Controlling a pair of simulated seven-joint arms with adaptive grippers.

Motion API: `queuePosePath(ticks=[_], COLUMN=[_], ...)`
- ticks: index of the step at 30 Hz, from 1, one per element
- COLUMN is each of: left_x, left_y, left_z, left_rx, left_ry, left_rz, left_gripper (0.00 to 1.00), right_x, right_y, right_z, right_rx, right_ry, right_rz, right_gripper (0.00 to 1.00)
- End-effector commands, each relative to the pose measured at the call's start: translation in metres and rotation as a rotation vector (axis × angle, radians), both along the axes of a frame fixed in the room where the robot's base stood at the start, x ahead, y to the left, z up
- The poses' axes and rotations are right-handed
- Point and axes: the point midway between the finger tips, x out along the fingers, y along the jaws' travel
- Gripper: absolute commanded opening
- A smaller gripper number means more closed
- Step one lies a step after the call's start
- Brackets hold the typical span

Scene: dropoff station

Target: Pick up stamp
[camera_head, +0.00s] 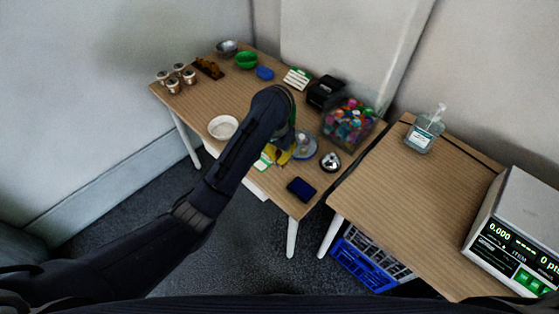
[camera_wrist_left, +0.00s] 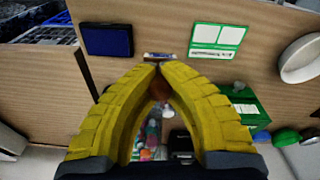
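My left gripper (camera_head: 279,161) reaches over the front of the left table, and its yellow fingers come together low over the tabletop. In the left wrist view the fingertips (camera_wrist_left: 160,62) close around a small stamp (camera_wrist_left: 158,56). Its pale base with dark print shows just past the tips. A reddish-brown knob (camera_wrist_left: 160,90), apparently its handle, shows between the fingers. In the head view the arm and fingers mostly hide the stamp. I cannot tell whether its base touches the table. My right gripper is not in view.
A dark blue ink pad (camera_head: 301,189), a silver bell (camera_head: 330,161) and a green-white card (camera_head: 263,162) lie near the gripper. A white bowl (camera_head: 223,127) stands left. A clear box of colourful items (camera_head: 349,124) stands behind. The right table (camera_head: 400,210) has free room.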

Motion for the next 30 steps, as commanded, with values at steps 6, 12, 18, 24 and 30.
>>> queuePosePath(ticks=[6, 12, 18, 24, 30], left_x=[0.002, 0.001, 0.000, -0.001, -0.001], left_y=[0.003, 0.002, 0.002, 0.002, 0.001], left_z=[0.029, 0.058, 0.083, 0.102, 0.115], left_rx=[0.006, 0.006, 0.005, 0.005, 0.003], left_ry=[-0.005, -0.003, 0.000, 0.004, 0.005], left_rz=[-0.001, -0.001, 0.000, 0.000, 0.000], left_gripper=[0.00, 0.00, 0.00, 0.00, 0.00], right_x=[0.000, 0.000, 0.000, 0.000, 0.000], right_y=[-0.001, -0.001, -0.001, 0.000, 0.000], right_z=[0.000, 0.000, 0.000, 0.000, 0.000], right_rx=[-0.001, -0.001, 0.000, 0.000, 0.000], right_ry=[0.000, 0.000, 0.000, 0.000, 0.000], right_rz=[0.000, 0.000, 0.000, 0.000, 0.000], right_gripper=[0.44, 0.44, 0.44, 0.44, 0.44])
